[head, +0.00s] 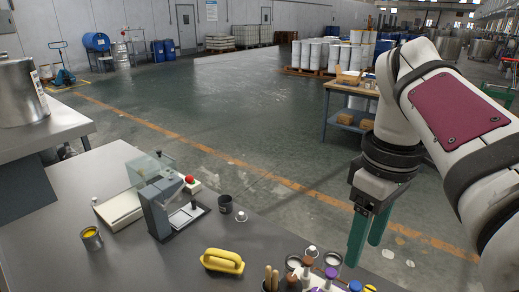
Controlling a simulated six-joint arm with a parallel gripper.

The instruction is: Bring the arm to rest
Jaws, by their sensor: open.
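My arm reaches in from the right side of the head view, with a maroon panel on its upper link. My gripper (368,240) points straight down, its two green fingers apart and nothing seen between them. It hangs at the right, beside the far right edge of the grey bench (120,250). The height of the fingertips over the bench or floor cannot be told.
Near the fingers stand several small jars and bottles (331,273) and a cup of brushes (270,280). A wooden-topped table (350,88) stands behind.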

